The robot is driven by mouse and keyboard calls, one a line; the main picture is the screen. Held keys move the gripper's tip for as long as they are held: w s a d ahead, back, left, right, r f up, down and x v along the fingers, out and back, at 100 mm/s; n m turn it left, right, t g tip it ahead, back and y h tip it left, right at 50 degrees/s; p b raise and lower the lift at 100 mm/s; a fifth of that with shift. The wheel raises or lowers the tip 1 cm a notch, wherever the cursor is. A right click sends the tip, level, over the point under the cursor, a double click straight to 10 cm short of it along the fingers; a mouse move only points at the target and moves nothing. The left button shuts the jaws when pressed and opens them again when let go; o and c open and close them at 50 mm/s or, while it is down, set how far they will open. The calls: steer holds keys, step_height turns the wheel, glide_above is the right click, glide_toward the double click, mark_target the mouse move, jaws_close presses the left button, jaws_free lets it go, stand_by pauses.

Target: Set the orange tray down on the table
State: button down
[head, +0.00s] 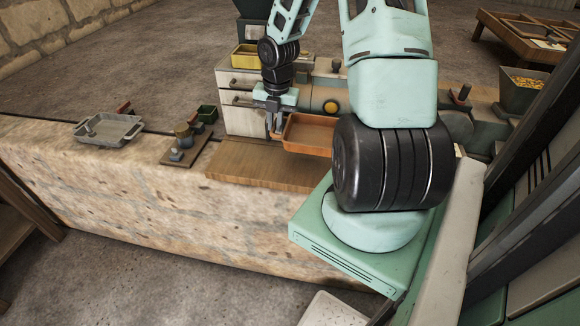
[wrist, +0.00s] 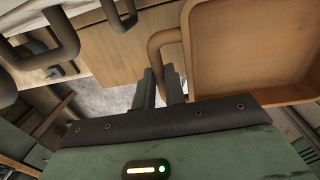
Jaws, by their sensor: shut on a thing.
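The orange tray (head: 312,133) is in the middle of the head view, over the back right part of the wooden board, and my arm hides its right end. Its inside looks empty in the wrist view, where the tray (wrist: 250,50) fills the upper right with its handle on its left side. My gripper (head: 274,130) is at the tray's left end and points down. In the wrist view my gripper's fingers (wrist: 165,85) are shut on the tray's handle. I cannot tell whether the tray's underside touches the board.
The wooden board (head: 245,168) lies at the table's front edge. A grey metal tray (head: 108,130) stands on the stone table at left. A small rack with knobs (head: 186,142) and a dark green box (head: 207,114) sit between. A drawer cabinet (head: 240,103) stands behind my gripper.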

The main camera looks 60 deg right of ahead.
step_height(320, 180, down, 10)
steer(key=shift+r+b, duration=0.1)
steer(key=shift+b, duration=0.35)
steer(key=c, duration=1.5)
jaws_free()
steer(key=shift+o, duration=0.2)
step_height(320, 180, up, 12)
steer(key=p, duration=0.2)
steer(key=w+a+r+m, duration=0.2)
steer(key=a+r+m, duration=0.15)
steer(key=a, duration=0.85)
steer(key=s+a+r+m, duration=0.2)
steer(key=a, duration=0.5)
steer(key=s+a+r+m, duration=0.1)
steer(key=a+r+m, duration=0.15)
steer(key=a, duration=0.45)
steer(key=s+a+r+m, duration=0.2)
steer(key=s+a+m, duration=0.1)
steer(key=s+a, duration=0.4)
steer(key=s+a+r+m+g, duration=0.1)
steer(key=s+a+r+m, duration=0.2)
steer(key=s+a, duration=0.4)
steer(key=shift+s+a+m, duration=0.3)
steer(key=shift+s+m, duration=0.1)
steer(key=shift+s, duration=0.75)
